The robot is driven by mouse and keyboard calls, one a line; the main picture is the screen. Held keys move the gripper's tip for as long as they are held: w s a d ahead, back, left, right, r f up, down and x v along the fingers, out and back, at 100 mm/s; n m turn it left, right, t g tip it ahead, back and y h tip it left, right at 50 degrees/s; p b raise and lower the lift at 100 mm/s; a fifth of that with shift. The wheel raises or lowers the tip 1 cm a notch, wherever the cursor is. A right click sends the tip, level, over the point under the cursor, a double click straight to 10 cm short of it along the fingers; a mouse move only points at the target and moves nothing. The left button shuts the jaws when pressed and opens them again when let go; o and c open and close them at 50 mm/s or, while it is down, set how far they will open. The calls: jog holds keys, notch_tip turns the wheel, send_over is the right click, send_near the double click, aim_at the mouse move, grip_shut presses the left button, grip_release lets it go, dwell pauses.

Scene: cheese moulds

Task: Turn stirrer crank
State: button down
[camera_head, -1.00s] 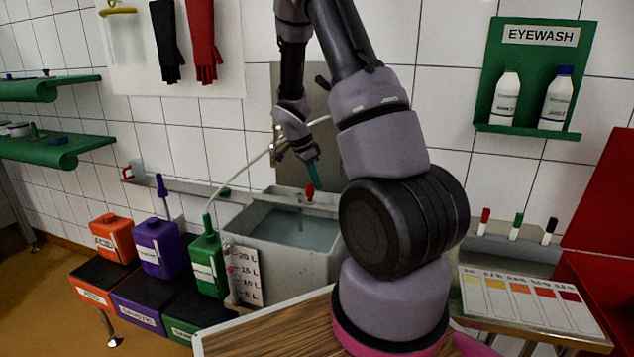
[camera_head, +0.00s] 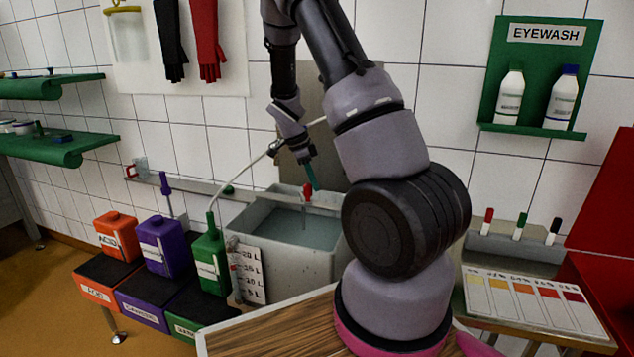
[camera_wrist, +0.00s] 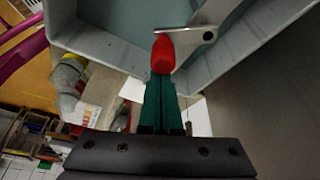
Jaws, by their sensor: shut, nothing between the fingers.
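The stirrer crank has a red knob (camera_head: 307,191) above the grey tank's liquid. In the wrist view the red knob (camera_wrist: 163,54) sits at the end of a pale metal crank arm (camera_wrist: 196,36). A thin stirrer rod goes down into the liquid. My gripper (camera_head: 314,186) has green fingers, which are shut with nothing between them. In the head view the fingertips are close beside the knob on its right. In the wrist view the gripper (camera_wrist: 162,80) overlaps the knob's lower end; whether they touch is hard to tell.
The grey tank (camera_head: 257,258) holds greyish liquid, and a white hose passes near its back. Green (camera_head: 208,265), purple (camera_head: 163,247) and orange (camera_head: 117,236) canisters stand to its left. A wooden top (camera_head: 270,328) is in front. A colour chart (camera_head: 524,303) lies at right.

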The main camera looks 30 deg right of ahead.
jog(key=a+m, duration=0.1)
jog(key=m, duration=0.1)
jog(key=a+m+g, duration=0.1)
jog(key=shift+w+a+m+y, duration=0.1)
jog(key=shift+a+m+y, duration=0.05)
jog(key=shift+m+y, duration=0.2)
jog(key=shift+w+a+m+g+y, duration=0.25)
jog(key=shift+w+a+m+y, duration=0.4)
jog(key=shift+m, duration=1.05)
jog(key=shift+w+a+m+g+y, duration=0.4)
jog(key=shift+a+m, duration=0.4)
jog(key=shift+m, duration=0.85)
jog(key=shift+w+a+m+g+y, duration=0.15)
jog(key=shift+w+a+m+y, duration=0.4)
jog(key=shift+m, duration=1.15)
jog(key=shift+a, duration=0.2)
jog(key=shift+d, duration=0.1)
